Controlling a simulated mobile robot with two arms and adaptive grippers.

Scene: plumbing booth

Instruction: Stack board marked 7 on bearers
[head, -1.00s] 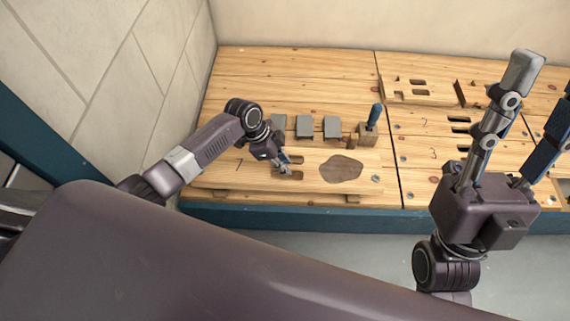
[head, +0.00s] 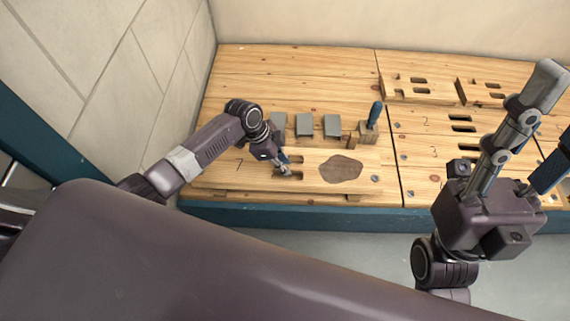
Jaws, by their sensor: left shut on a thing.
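The board marked 7 (head: 315,183) is a pale wooden plank with a dark oval patch, two slots and the mark 7 at its left end. It lies along the bench's front left part, over the bearers, whose ends show under its front edge at left (head: 217,195) and right (head: 352,198). Whether it touches them is hard to tell. My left gripper (head: 285,168) is shut on the board at its slots; its fingertips are partly hidden. My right gripper (head: 556,112) is in the right foreground, its fingers apart and empty, away from the board.
Several grey blocks (head: 304,125) stand behind the board. A blue-handled tool (head: 374,115) stands in a wooden block (head: 368,134) at their right. Other slotted boards (head: 405,88) lie on the bench's right part. A stone wall (head: 110,80) bounds the left.

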